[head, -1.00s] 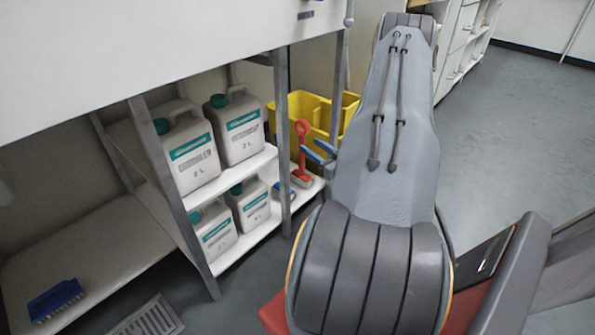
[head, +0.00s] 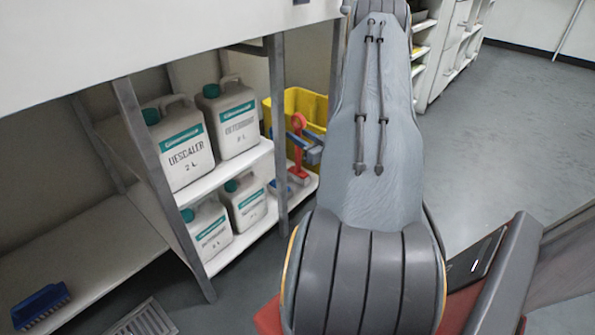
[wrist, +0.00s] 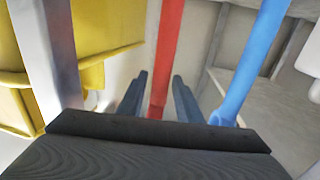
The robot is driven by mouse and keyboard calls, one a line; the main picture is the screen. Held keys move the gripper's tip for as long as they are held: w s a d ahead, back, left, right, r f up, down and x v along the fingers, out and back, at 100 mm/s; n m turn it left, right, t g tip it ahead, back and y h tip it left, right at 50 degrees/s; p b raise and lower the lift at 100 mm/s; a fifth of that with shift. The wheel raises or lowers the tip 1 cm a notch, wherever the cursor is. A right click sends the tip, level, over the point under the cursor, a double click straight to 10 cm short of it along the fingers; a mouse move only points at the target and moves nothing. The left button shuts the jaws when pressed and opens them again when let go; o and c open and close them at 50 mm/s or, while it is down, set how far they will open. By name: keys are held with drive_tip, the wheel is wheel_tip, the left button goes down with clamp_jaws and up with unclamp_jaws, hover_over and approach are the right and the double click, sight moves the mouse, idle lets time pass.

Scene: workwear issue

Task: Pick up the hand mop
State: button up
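A red long-handled tool with a looped top, which looks like the hand mop (head: 299,123), stands upright on the low white shelf. Its pale head rests near the shelf's right end. My gripper (head: 304,152) is at its handle, partly overlapping it. In the wrist view the red handle (wrist: 167,50) runs between the two fingers of my gripper (wrist: 158,95). The fingers are apart, with a gap at the left of the handle; I see no firm contact. A blue handle (wrist: 252,65) stands just right of the right finger.
A yellow bucket (head: 290,103) stands just behind the tool. A grey metal post (head: 276,120) is close on the left. White jugs (head: 180,150) fill the shelves further left. A blue brush (head: 40,306) lies on the lower left board.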

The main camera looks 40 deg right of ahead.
clamp_jaws()
